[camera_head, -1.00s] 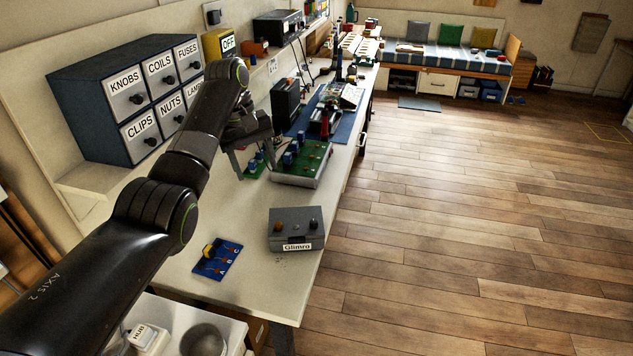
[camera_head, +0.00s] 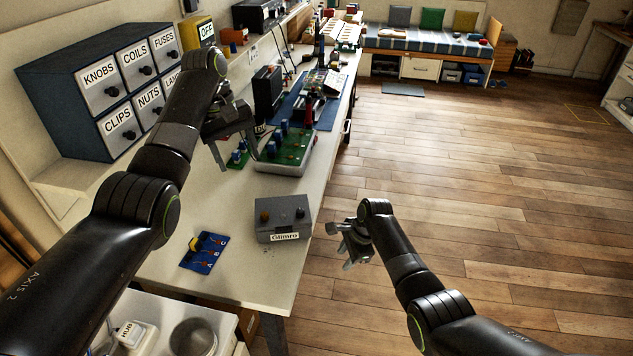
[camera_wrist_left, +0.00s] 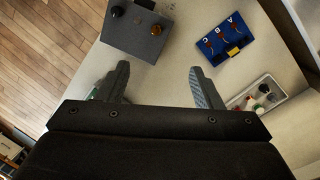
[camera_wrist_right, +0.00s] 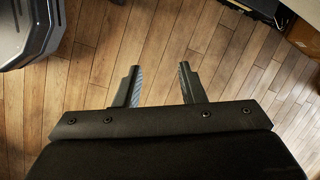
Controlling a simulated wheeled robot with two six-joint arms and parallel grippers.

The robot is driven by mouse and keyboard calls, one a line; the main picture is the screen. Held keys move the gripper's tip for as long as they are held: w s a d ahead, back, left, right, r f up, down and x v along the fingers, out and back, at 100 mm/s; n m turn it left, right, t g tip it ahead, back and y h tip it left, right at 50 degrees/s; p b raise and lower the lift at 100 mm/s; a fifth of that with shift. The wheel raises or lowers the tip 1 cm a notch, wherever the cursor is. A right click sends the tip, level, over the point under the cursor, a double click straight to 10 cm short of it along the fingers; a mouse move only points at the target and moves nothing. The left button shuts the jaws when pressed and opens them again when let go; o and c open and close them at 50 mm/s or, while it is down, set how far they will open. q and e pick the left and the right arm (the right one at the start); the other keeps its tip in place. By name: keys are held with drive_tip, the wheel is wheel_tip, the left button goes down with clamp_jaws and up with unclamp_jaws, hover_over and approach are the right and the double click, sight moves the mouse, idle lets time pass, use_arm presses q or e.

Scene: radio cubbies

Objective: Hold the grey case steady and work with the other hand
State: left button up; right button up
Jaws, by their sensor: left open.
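The grey case (camera_head: 283,218), labelled "Glimro", sits flat near the right edge of the bench. It has a brown knob and a dark knob on top. In the left wrist view the case (camera_wrist_left: 137,36) lies ahead, upper left of the fingers. My left gripper (camera_head: 236,166) is open above the bench, behind and left of the case, not touching it. In the left wrist view its fingers (camera_wrist_left: 158,85) are apart and empty. My right gripper (camera_head: 335,247) is off the bench's right side over the floor. In the right wrist view its fingers (camera_wrist_right: 158,85) are apart with nothing between them.
A blue board marked A, B, C (camera_head: 204,252) lies left of the case. A tray with a green board (camera_head: 284,150) stands behind it. A labelled drawer cabinet (camera_head: 100,90) stands at the left. A round bowl (camera_head: 193,337) is at the front.

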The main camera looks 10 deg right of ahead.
use_arm(q)
approach(261, 214)
drive_tip(key=f, duration=0.3)
drive_tip(key=d+f, duration=0.1)
drive_tip(key=f, duration=0.4)
drive_tip(key=shift+s+d+f, duration=0.2)
drive_tip(key=shift+s+f, duration=0.1)
use_arm(e)
drive_tip(key=w+a+r+m, duration=0.1)
drive_tip(key=a+r, duration=0.3)
drive_tip(key=r, duration=0.7)
drive_tip(key=w+a+r+m, duration=0.2)
drive_tip(key=w+a+r, duration=0.1)
drive_tip(key=r, duration=0.9)
drive_tip(key=shift+w+a+r+m+g+y, duration=0.25)
drive_tip(key=shift+w+a+m+g+y, duration=0.1)
drive_tip(key=shift+w+g+y, duration=0.1)
